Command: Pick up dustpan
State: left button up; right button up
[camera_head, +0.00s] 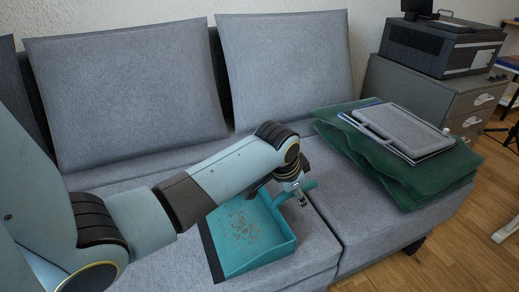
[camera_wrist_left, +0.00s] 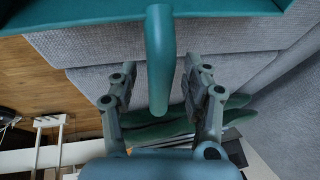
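A teal dustpan (camera_head: 276,248) lies on the grey sofa seat, with brown crumbs (camera_head: 241,225) in its pan. Its handle (camera_head: 309,185) points up and right in the head view, partly hidden behind my left gripper (camera_head: 301,196). In the left wrist view, the dustpan's handle (camera_wrist_left: 160,50) runs down from the top between the two fingers of my left gripper (camera_wrist_left: 161,75). The fingers are apart, with a visible gap on each side of the handle. My right gripper is not in view.
Grey back cushions (camera_head: 125,95) stand along the sofa (camera_head: 375,228). A folded green blanket (camera_head: 410,180) with a grey tablet-like case (camera_head: 405,128) on it lies to the right. A printer (camera_head: 440,45) stands on a grey cabinet (camera_head: 415,90) behind. Wooden floor (camera_head: 465,250) is at right.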

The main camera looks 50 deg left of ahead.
pick_arm(q)
grip_shut()
jog(key=shift+r, duration=0.15)
dwell(0.4)
